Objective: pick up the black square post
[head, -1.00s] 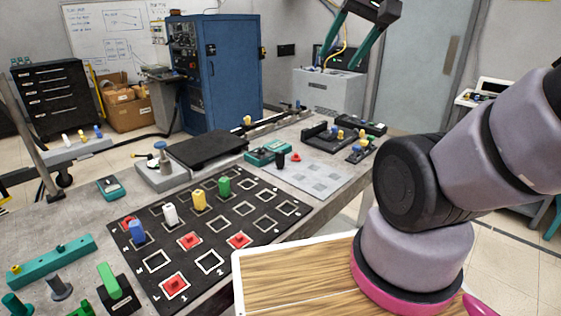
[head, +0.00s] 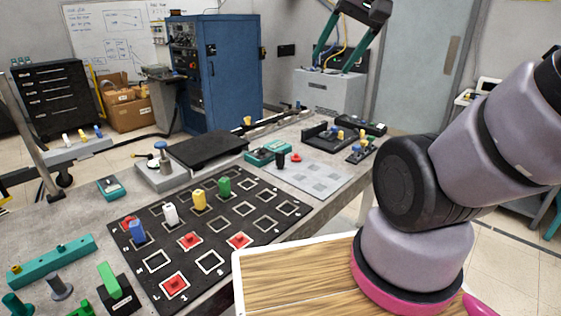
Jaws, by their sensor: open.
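A small black post (head: 280,160) stands upright at the near left edge of the light grey panel (head: 318,176), just left of a red knob. It is too small to tell whether its section is square. My gripper (head: 336,68) is at the top of the view, pointing down, with its two green fingers spread apart and nothing between them. It appears well above and to the right of the post, clear of the table.
A black board (head: 225,242) with white square outlines holds blue, white, yellow and green posts. A teal box (head: 262,152) is close to the black post's left.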

